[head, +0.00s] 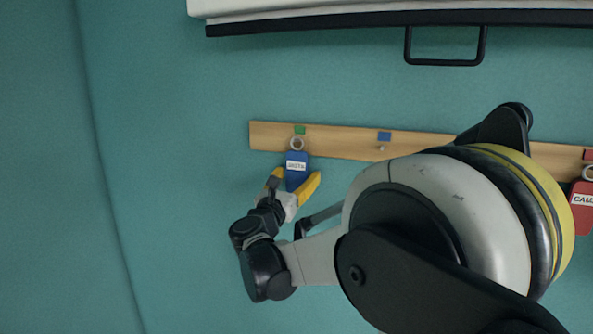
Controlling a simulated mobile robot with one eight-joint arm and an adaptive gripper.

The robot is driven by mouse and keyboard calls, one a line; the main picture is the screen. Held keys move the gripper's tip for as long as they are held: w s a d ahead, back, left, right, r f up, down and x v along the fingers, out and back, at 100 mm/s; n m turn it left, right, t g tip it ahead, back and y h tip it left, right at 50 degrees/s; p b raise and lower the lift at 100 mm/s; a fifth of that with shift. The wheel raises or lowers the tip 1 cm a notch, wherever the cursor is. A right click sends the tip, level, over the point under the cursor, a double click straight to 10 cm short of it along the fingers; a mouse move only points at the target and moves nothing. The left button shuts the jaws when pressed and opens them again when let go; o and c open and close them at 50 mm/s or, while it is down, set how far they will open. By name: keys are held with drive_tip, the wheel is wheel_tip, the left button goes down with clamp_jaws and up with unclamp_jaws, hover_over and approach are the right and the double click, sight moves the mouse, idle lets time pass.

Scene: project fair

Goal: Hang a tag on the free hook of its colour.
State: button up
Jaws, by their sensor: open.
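A blue tag (297,163) with a white label hangs by its ring under a green marker (300,130) at the left end of a wooden rail. A blue marker (384,136) sits further right on the rail, and the hook (382,148) below it is bare. My gripper (296,177) has yellow fingers. It is open, with one finger on each side of the blue tag's lower part. I cannot tell whether the fingers touch it.
A red tag (582,207) hangs under a red marker (588,154) at the right edge. My arm hides part of the rail (345,144) between. A black handle (446,62) hangs down above the rail. The teal wall is clear at left.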

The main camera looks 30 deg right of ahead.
drive_tip(key=c, duration=0.8)
drive_tip(key=shift+r, duration=0.25)
drive_tip(key=shift+r, duration=0.3)
drive_tip(key=shift+s+a, duration=0.1)
drive_tip(key=shift+r+v, duration=0.25)
drive_tip(key=shift+v, duration=0.95)
drive_tip(key=shift+r+v, duration=0.25)
drive_tip(key=shift+v, duration=0.9)
drive_tip(key=shift+r+v, duration=0.25)
drive_tip(key=shift+v, duration=0.95)
drive_tip(key=shift+s+a, duration=0.1)
